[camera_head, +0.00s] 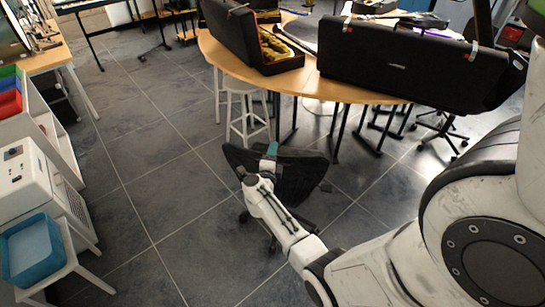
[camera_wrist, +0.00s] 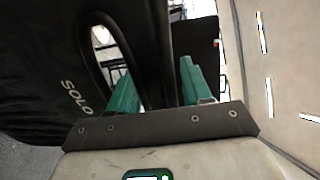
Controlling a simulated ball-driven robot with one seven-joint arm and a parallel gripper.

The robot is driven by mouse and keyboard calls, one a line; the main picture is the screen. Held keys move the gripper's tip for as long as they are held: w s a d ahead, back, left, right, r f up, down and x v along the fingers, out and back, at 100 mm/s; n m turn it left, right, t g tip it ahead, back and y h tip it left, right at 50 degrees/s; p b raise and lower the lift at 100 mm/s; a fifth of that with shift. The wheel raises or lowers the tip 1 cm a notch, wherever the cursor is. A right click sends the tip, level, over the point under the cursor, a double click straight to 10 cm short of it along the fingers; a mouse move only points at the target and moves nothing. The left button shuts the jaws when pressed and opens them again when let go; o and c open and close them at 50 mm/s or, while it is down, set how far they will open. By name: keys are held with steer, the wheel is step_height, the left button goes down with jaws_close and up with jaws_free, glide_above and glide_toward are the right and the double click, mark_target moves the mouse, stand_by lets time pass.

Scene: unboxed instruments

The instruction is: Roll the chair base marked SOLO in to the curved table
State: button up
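The black chair (camera_head: 300,176) stands on the floor in front of the curved wooden table (camera_head: 312,88), apart from the stools. Its base is mostly hidden by the backrest and my arm. In the wrist view the black backrest (camera_wrist: 45,60) carries the white word SOLO beside a long oval opening. My gripper (camera_head: 272,150) is at the backrest's top. In the wrist view its teal fingers (camera_wrist: 158,85) stand apart on either side of the black rim strip, one by the opening. Whether they press on the strip I cannot tell.
Open black instrument cases (camera_head: 400,65) lie on the table, overhanging its edge. White stools (camera_head: 241,95) stand under its left side. Another chair base (camera_head: 442,128) is at right. A blue bin (camera_head: 32,250) sits on a stool at left. The tiled floor at left of the chair is clear.

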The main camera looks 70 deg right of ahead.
jaws_close()
stand_by(0.5)
steer(key=shift+f, duration=0.25)
steer(key=shift+d, duration=0.1)
stand_by(0.4)
